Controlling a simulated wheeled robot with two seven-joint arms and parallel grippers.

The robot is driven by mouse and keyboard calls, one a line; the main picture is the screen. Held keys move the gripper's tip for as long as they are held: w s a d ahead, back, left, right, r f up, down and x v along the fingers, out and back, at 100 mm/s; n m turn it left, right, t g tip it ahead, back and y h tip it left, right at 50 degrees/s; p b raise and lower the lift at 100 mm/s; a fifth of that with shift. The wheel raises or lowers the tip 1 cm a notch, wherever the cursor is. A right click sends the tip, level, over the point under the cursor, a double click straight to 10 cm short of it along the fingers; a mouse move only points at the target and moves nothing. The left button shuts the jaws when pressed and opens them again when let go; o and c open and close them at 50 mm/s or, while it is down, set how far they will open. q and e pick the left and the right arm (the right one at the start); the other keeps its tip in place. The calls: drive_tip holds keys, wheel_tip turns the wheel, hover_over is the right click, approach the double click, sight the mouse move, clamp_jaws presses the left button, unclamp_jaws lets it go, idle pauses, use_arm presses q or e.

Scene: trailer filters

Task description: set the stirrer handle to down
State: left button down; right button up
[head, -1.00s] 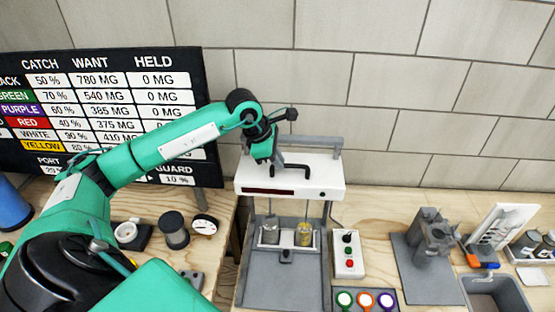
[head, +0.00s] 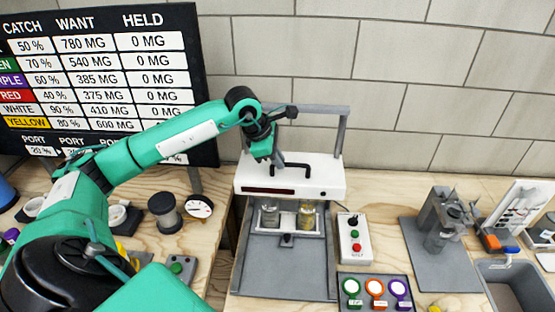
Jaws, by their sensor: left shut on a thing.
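The stirrer is a white head (head: 318,182) on a grey upright frame (head: 318,109), above two clear cups. A black bracket-shaped stirrer handle (head: 302,166) sits on top of the white head. My left gripper (head: 272,158) reaches in from the left and is shut on the left end of this handle; its fingers partly hide the contact. The head's lower edge is close above the rims of the left cup (head: 269,215) and the right cup with yellowish contents (head: 305,216). My right gripper is not in view.
A white control box (head: 351,240) with a black knob and coloured buttons stands right of the stirrer. A tray of coloured round pads (head: 375,307) lies in front. A grey stand (head: 440,222) and a sink (head: 515,283) are further right.

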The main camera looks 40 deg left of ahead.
use_arm(q)
drive_tip(key=shift+s+f, duration=0.1)
drive_tip(key=shift+f, duration=0.15)
drive_tip(key=c, duration=1.7)
unclamp_jaws()
drive_tip(key=shift+o, duration=1.2)
drive_tip(key=shift+r, duration=0.25)
drive_tip(key=b+v, duration=0.3)
drive_tip(key=v, duration=1)
